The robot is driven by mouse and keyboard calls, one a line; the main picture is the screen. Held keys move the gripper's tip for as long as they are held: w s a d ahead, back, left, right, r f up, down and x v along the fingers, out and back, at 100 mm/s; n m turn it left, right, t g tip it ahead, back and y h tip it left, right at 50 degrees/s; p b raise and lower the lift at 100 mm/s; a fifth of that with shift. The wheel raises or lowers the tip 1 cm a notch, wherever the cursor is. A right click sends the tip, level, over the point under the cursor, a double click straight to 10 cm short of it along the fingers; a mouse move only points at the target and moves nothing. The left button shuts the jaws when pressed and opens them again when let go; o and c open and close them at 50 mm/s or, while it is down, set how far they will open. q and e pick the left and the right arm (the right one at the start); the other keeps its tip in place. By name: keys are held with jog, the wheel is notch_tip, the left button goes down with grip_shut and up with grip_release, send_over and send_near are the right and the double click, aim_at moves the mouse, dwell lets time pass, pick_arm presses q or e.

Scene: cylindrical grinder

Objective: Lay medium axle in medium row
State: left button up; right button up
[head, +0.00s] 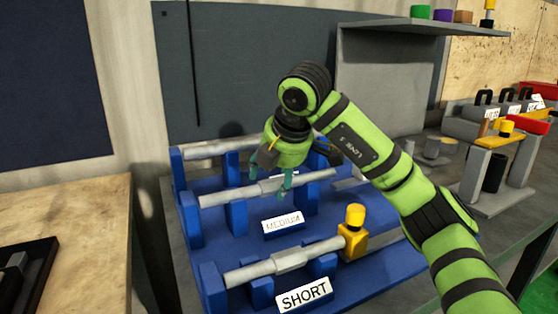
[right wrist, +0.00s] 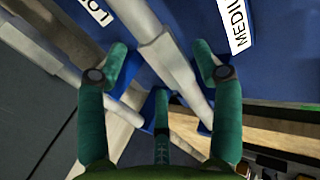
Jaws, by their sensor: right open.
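The medium axle (head: 222,196) is a grey stepped shaft with a thicker middle. It lies across the blue supports of the row with the MEDIUM label (head: 283,222). It also runs diagonally through the right wrist view (right wrist: 165,58). My right gripper (head: 270,179) is over the axle's thicker part from above. Its green fingers are spread on both sides of the shaft and apart from each other, also in the right wrist view (right wrist: 161,58). Whether a finger touches the shaft is unclear. My left gripper is not in view.
Another shaft (head: 208,148) lies in the back row. A front shaft (head: 291,259) lies behind the SHORT label (head: 303,296), with a yellow block (head: 353,236) at its right end. A wooden table (head: 75,200) is at left. A grey shelf unit (head: 385,75) stands behind my right arm.

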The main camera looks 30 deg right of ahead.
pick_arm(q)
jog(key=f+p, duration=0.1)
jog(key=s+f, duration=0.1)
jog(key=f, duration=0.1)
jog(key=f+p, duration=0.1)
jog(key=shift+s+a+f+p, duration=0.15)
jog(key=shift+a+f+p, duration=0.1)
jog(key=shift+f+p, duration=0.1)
pick_arm(e)
jog(key=v, duration=1.2)
